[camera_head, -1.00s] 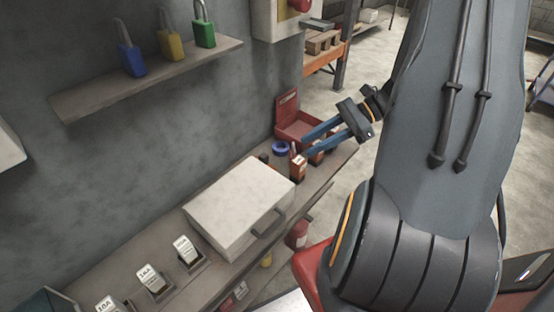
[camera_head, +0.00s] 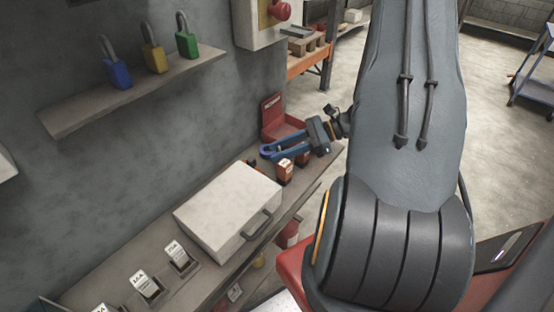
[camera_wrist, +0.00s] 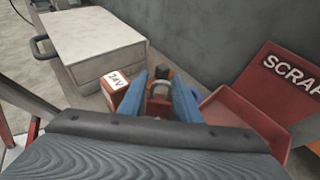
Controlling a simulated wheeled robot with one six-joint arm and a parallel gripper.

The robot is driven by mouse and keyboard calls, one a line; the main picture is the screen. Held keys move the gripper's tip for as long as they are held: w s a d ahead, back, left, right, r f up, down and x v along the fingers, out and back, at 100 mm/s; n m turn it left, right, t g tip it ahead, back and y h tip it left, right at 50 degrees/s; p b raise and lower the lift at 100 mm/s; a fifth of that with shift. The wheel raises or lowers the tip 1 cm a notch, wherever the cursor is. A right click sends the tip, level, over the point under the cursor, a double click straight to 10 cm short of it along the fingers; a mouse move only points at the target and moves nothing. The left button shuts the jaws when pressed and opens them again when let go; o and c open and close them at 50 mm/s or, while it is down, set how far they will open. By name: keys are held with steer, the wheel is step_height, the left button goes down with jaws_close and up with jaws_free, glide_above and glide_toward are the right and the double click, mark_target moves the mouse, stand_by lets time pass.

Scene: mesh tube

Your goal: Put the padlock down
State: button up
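Three padlocks stand upright on the wall shelf in the head view: blue (camera_head: 117,75), yellow (camera_head: 154,60) and green (camera_head: 187,45). My gripper (camera_head: 266,151) is low over the far end of the bench, near the red SCRAP bin (camera_head: 272,116); the bin also shows in the wrist view (camera_wrist: 238,105). The blue fingers stand apart in the wrist view (camera_wrist: 160,80). A small greyish ring-like thing (camera_wrist: 160,89) and a dark knob show between or beyond them; I cannot tell whether they touch it. No padlock is clearly seen in the gripper.
A 24V box (camera_wrist: 117,92) sits just left of my fingers in the wrist view. A pale case with a handle (camera_head: 228,207) lies on the bench (camera_head: 118,258). Labelled blocks (camera_head: 178,255) stand at the near end. The wall is close behind.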

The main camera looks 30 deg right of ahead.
steer(key=shift+c, duration=0.5)
steer(key=c, duration=0.6)
jaws_close()
steer(key=shift+r, duration=0.1)
